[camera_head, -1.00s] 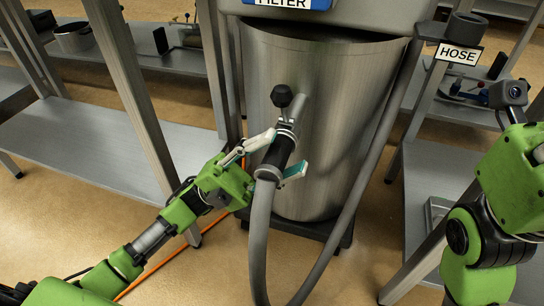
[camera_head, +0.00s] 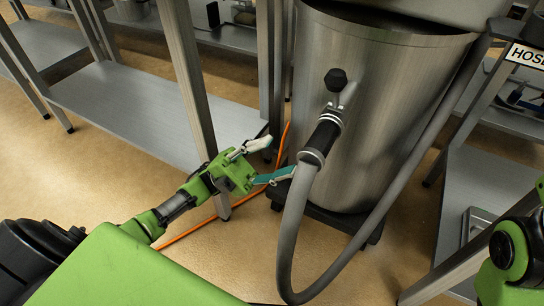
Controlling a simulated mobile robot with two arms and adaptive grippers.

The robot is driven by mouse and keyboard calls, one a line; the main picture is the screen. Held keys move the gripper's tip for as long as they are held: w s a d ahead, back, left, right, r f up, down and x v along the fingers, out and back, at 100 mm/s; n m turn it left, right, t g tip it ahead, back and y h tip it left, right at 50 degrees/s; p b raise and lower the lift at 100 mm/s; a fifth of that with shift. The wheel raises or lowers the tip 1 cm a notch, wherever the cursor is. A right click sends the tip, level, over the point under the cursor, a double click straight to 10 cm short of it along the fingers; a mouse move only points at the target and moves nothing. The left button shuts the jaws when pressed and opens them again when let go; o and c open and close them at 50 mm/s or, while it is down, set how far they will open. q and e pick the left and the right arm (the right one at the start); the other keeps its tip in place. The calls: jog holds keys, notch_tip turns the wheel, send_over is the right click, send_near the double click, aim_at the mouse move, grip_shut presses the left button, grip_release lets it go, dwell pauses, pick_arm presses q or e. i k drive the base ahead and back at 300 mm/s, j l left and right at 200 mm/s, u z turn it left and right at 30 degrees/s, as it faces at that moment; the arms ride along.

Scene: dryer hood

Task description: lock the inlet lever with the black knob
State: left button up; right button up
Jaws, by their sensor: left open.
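The inlet lever's black knob (camera_head: 336,79) sits on a short stem on top of the inlet, on the side of the metal drum (camera_head: 380,110). A black hose cuff (camera_head: 322,140) is on the inlet, and the grey hose (camera_head: 290,235) hangs from it. My left gripper (camera_head: 268,160) is open and empty, left of the cuff and below the knob. Its lower finger is close to the hose end; I cannot tell if it touches. My right arm shows at the right edge; its gripper is not in view.
Metal shelving (camera_head: 150,110) stands left of the drum, with an upright post (camera_head: 190,85) near my left arm. Another shelf (camera_head: 480,190) stands at the right, under the HOSE sign (camera_head: 526,56). An orange cable (camera_head: 205,224) crosses the floor.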

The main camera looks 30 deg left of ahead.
aim_at(335, 80)
jog(key=k, duration=1.5)
